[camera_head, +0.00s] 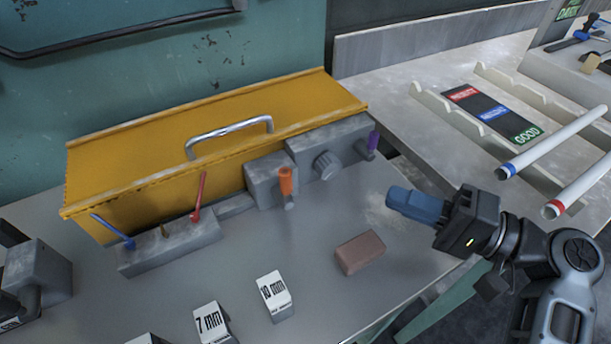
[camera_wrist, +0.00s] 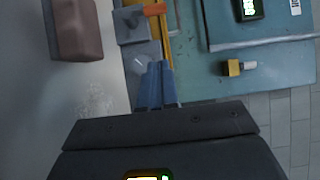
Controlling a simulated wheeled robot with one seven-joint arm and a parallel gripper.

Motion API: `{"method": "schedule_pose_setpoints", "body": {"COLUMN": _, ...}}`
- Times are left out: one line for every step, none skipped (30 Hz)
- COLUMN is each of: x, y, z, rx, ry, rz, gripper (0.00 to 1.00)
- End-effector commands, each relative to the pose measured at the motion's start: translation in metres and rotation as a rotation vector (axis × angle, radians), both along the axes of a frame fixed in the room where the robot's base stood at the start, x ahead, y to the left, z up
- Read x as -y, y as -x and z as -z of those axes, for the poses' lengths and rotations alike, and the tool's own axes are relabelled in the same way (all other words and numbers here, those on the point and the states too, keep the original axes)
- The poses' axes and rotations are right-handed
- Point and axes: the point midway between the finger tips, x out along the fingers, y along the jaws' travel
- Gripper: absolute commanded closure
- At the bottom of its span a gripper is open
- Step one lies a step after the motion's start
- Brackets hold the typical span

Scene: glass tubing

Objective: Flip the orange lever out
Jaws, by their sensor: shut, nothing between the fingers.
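The orange lever (camera_head: 286,180) is on a small grey block (camera_head: 262,182) at the front of the yellow box. Its orange handle points up in the head view, with a grey end below it. An orange piece (camera_wrist: 155,9), which looks like the same lever, shows at the top of the wrist view beside a grey block. My gripper (camera_head: 392,198) has blue fingers, closed together and empty. It is above the right part of the grey table, well to the right of the lever and apart from it. The closed fingers (camera_wrist: 154,68) also show in the wrist view.
The yellow box (camera_head: 130,145) has a metal handle. A purple lever (camera_head: 373,139) and a knob (camera_head: 326,165) are right of the orange lever; red (camera_head: 201,190) and blue (camera_head: 108,228) levers are left. A brown block (camera_head: 361,252) lies near my gripper. White tubes (camera_head: 560,140) are at right.

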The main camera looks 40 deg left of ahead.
Motion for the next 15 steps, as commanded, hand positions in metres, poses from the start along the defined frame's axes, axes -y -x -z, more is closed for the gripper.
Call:
{"method": "schedule_pose_setpoints", "body": {"x": 0.000, "y": 0.000, "z": 0.000, "rx": 0.000, "ry": 0.000, "rz": 0.000, "gripper": 1.00}}
{"method": "schedule_pose_setpoints", "body": {"x": 0.000, "y": 0.000, "z": 0.000, "rx": 0.000, "ry": 0.000, "rz": 0.000, "gripper": 1.00}}
{"method": "schedule_pose_setpoints", "body": {"x": 0.000, "y": 0.000, "z": 0.000, "rx": 0.000, "ry": 0.000, "rz": 0.000, "gripper": 1.00}}
{"method": "schedule_pose_setpoints", "body": {"x": 0.000, "y": 0.000, "z": 0.000, "rx": 0.000, "ry": 0.000, "rz": 0.000, "gripper": 1.00}}
{"method": "schedule_pose_setpoints", "body": {"x": -0.001, "y": 0.000, "z": 0.000, "rx": 0.000, "ry": 0.000, "rz": 0.000, "gripper": 1.00}}
{"method": "schedule_pose_setpoints", "body": {"x": -0.002, "y": 0.001, "z": 0.000, "rx": 0.000, "ry": 0.000, "rz": 0.000, "gripper": 1.00}}
{"method": "schedule_pose_setpoints", "body": {"x": -0.004, "y": 0.001, "z": 0.000, "rx": 0.000, "ry": 0.001, "rz": -0.001, "gripper": 1.00}}
{"method": "schedule_pose_setpoints", "body": {"x": -0.006, "y": 0.002, "z": -0.001, "rx": 0.000, "ry": 0.000, "rz": -0.001, "gripper": 1.00}}
{"method": "schedule_pose_setpoints", "body": {"x": -0.010, "y": 0.002, "z": -0.001, "rx": 0.000, "ry": 0.000, "rz": -0.001, "gripper": 1.00}}
{"method": "schedule_pose_setpoints", "body": {"x": -0.013, "y": 0.003, "z": -0.001, "rx": -0.001, "ry": 0.000, "rz": -0.001, "gripper": 1.00}}
{"method": "schedule_pose_setpoints", "body": {"x": -0.017, "y": 0.004, "z": -0.001, "rx": -0.001, "ry": 0.000, "rz": -0.002, "gripper": 1.00}}
{"method": "schedule_pose_setpoints", "body": {"x": -0.024, "y": 0.006, "z": -0.001, "rx": -0.001, "ry": 0.000, "rz": -0.003, "gripper": 1.00}}
{"method": "schedule_pose_setpoints", "body": {"x": -0.029, "y": 0.007, "z": -0.002, "rx": 0.000, "ry": 0.000, "rz": -0.003, "gripper": 1.00}}
{"method": "schedule_pose_setpoints", "body": {"x": -0.034, "y": 0.008, "z": -0.002, "rx": 0.000, "ry": 0.000, "rz": -0.003, "gripper": 1.00}}
{"method": "schedule_pose_setpoints", "body": {"x": -0.042, "y": 0.009, "z": -0.002, "rx": 0.000, "ry": 0.000, "rz": -0.004, "gripper": 1.00}}
